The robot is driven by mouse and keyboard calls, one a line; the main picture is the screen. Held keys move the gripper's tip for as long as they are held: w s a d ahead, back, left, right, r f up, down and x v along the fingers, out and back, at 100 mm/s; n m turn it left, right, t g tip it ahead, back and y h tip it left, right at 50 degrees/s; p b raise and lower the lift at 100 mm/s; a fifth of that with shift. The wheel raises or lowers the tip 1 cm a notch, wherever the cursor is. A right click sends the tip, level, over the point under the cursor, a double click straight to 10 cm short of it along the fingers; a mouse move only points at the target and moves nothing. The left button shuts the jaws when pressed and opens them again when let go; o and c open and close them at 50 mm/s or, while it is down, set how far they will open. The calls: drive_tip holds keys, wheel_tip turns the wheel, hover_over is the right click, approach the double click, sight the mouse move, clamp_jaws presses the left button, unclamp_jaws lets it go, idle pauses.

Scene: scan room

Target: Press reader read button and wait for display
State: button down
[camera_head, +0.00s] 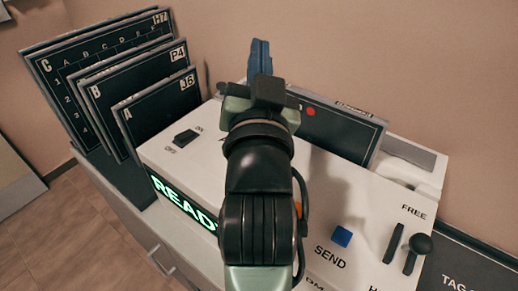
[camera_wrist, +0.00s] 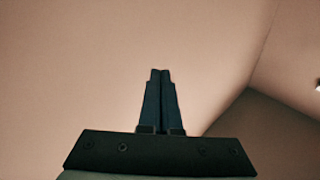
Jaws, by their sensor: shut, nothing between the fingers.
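The reader (camera_head: 225,160) is a white console. A green lit display (camera_head: 183,201) on its front edge shows "READ", and my arm hides what follows. A blue square button (camera_head: 341,236) sits beside the label "SEND". A bit of orange (camera_head: 298,209) shows at the edge of my arm; I cannot tell if it is a button. No button labelled read is visible. My gripper (camera_head: 260,45) is shut and empty, raised over the back of the console, apart from the buttons. In the wrist view the shut fingers (camera_wrist: 161,73) point at bare wall.
Dark panels marked A (camera_head: 160,112), B and C stand at the left. A dark plate (camera_head: 340,130) with a red dot stands behind my arm. A black-knobbed lever (camera_head: 417,252) is at right, near "FREE".

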drive_tip(key=s+f+m+g+p, duration=0.5)
drive_tip(key=g+p, duration=0.6)
drive_tip(key=p, duration=2.6)
wheel_tip(320, 180, down, 2)
drive_tip(key=shift+s+f+m, duration=0.1)
drive_tip(key=shift+s+m, duration=0.2)
drive_tip(key=shift+s, duration=0.95)
drive_tip(key=shift+f, duration=0.1)
wheel_tip(320, 180, down, 8)
drive_tip(key=b, duration=0.7)
drive_tip(key=shift+r, duration=0.25)
drive_tip(key=shift+f+b, duration=0.5)
drive_tip(key=shift+f, duration=0.05)
